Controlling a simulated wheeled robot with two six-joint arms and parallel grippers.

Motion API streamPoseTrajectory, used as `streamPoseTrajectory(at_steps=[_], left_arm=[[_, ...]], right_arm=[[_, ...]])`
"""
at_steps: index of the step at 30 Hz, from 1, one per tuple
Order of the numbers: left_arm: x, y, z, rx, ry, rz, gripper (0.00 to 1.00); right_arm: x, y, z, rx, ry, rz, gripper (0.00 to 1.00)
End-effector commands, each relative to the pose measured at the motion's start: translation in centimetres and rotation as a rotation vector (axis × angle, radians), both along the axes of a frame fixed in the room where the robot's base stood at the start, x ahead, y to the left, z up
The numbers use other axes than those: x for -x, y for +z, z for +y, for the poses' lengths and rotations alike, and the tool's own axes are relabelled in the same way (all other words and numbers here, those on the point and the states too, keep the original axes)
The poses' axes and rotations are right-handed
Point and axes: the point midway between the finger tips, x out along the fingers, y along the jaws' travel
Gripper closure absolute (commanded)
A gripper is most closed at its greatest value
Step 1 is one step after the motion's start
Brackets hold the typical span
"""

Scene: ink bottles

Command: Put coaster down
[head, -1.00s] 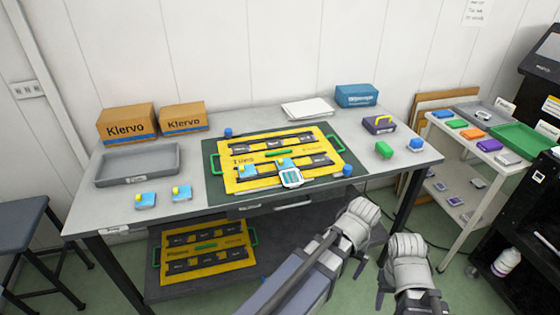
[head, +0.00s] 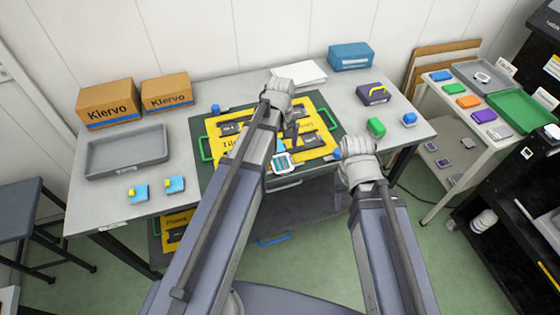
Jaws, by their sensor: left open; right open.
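No object is plainly recognisable as a coaster. A small white device with a teal screen (head: 283,162) lies at the board's front edge. My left gripper (head: 293,130) is open above the board, and its arm covers the board's middle. My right gripper (head: 352,150) is open by the mat's front right corner, beside a small blue item (head: 337,154). Its fingers are mostly hidden by its wrist. I see nothing held in either gripper.
Klervo boxes (head: 108,103) stand behind. A green item (head: 376,127), a blue item (head: 409,119) and a purple box (head: 373,93) sit at the right.

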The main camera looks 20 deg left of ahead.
Motion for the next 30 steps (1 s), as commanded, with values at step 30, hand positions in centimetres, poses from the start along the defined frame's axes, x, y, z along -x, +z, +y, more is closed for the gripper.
streamPoseTrajectory(at_steps=[30], left_arm=[[-0.5, -7.5, 0.1, 0.000, -0.002, 0.000, 0.00]], right_arm=[[0.0, -7.5, 0.0, 0.000, 0.000, 0.000, 0.50]])
